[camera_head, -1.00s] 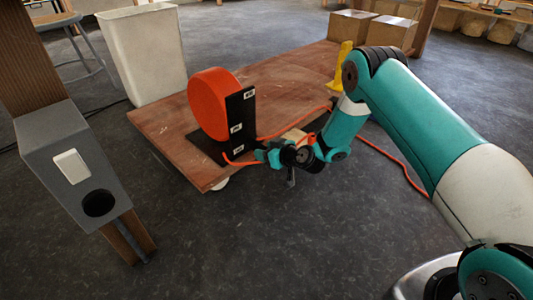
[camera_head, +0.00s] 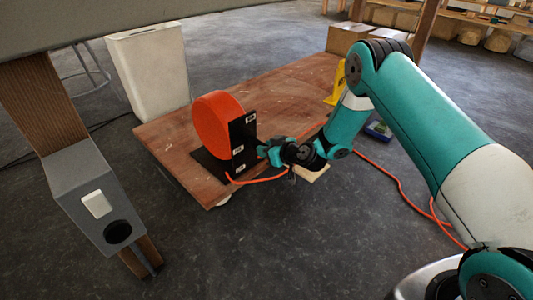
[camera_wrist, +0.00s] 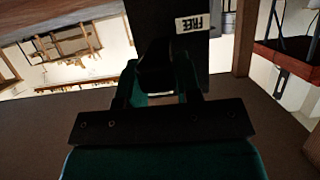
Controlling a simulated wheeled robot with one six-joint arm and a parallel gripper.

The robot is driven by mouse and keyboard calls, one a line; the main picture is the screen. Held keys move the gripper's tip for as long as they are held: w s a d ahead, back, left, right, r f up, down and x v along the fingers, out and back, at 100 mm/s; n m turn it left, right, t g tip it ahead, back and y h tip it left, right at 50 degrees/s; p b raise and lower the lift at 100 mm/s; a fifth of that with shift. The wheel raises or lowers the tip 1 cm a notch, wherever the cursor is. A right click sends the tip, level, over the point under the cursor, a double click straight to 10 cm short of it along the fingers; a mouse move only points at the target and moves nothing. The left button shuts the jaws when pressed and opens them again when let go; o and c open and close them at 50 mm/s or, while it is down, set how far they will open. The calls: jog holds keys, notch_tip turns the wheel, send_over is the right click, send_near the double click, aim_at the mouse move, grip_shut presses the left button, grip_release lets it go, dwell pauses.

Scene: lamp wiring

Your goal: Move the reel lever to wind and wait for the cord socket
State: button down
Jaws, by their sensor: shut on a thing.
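The orange reel (camera_head: 213,125) stands upright on the wooden platform, with a black label plate (camera_head: 245,133) on its right face. The plate bears several small white labels; one reads FREE in the wrist view (camera_wrist: 196,23). My gripper (camera_head: 263,152) is at the plate's right side, near the middle label's height. In the wrist view its fingers (camera_wrist: 163,88) are shut on a dark piece, the reel lever (camera_wrist: 155,78), in front of the plate. The lever is hidden in the head view. An orange cord (camera_head: 258,180) leaves the reel's base; I cannot make out its socket.
The wooden platform (camera_head: 300,85) carries a yellow sign (camera_head: 343,85) and cardboard boxes. A white bin (camera_head: 148,70) stands behind the reel. A post with a grey switch box (camera_head: 90,200) stands at the left. Orange cord crosses the floor at right.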

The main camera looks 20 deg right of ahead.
notch_tip(320, 180, up, 6)
jog(key=p, duration=0.2)
jog(key=shift+f+p, duration=0.2)
jog(key=shift+p, duration=0.15)
jog(key=c, duration=0.8)
grip_release()
jog(key=p+v, duration=0.4)
jog(key=v, duration=1.3)
jog(key=shift+d+p, duration=0.2)
jog(key=shift+p, duration=0.1)
jog(key=shift+r, duration=0.1)
